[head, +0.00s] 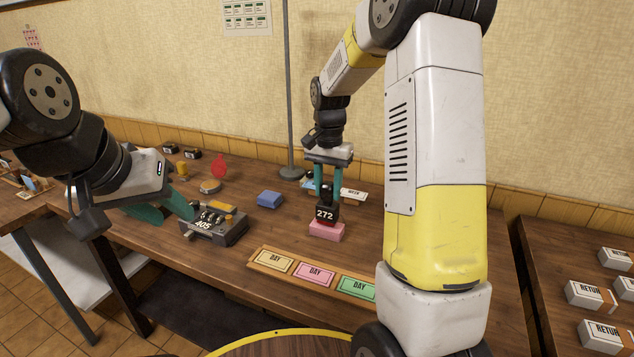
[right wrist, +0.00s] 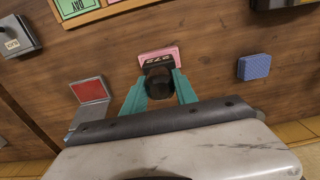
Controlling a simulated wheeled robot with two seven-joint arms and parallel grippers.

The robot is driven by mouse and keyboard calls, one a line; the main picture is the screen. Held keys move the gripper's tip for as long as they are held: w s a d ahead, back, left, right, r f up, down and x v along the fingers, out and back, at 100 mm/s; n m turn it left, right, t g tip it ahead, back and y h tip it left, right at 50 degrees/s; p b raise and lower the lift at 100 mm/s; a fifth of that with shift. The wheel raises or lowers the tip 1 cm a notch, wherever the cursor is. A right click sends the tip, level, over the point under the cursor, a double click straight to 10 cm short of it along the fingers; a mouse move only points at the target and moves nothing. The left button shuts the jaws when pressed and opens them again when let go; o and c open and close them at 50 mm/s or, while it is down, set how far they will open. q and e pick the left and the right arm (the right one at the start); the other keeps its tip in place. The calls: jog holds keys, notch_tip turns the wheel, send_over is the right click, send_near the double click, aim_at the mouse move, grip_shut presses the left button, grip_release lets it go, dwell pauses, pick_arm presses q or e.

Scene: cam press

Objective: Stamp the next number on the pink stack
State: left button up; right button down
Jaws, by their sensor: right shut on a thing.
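The pink stack (head: 326,233) lies on the wooden table, and it also shows in the right wrist view (right wrist: 160,54). My right gripper (head: 326,192) is shut on a black stamp (head: 327,213) whose plate reads 272. The stamp is upright over the pink stack, its base at the stack's top; I cannot tell whether it presses on it. The right wrist view shows the stamp (right wrist: 158,82) between the teal fingers. My left gripper (head: 166,207) looks open, its teal fingers beside a grey device (head: 213,226) with a plate reading 405.
A wooden tray (head: 257,261) at the front edge holds yellow, pink and green DAY cards. A blue block (head: 270,199) lies left of the pink stack. A red pad in a grey case (right wrist: 89,91) lies nearby. A pole (head: 289,110) stands behind. White boxes (head: 592,294) sit on the right table.

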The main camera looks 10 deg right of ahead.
jog(key=shift+f, duration=0.55)
dwell(1.4)
jog(key=shift+r, duration=0.1)
jog(key=shift+r, duration=3.5)
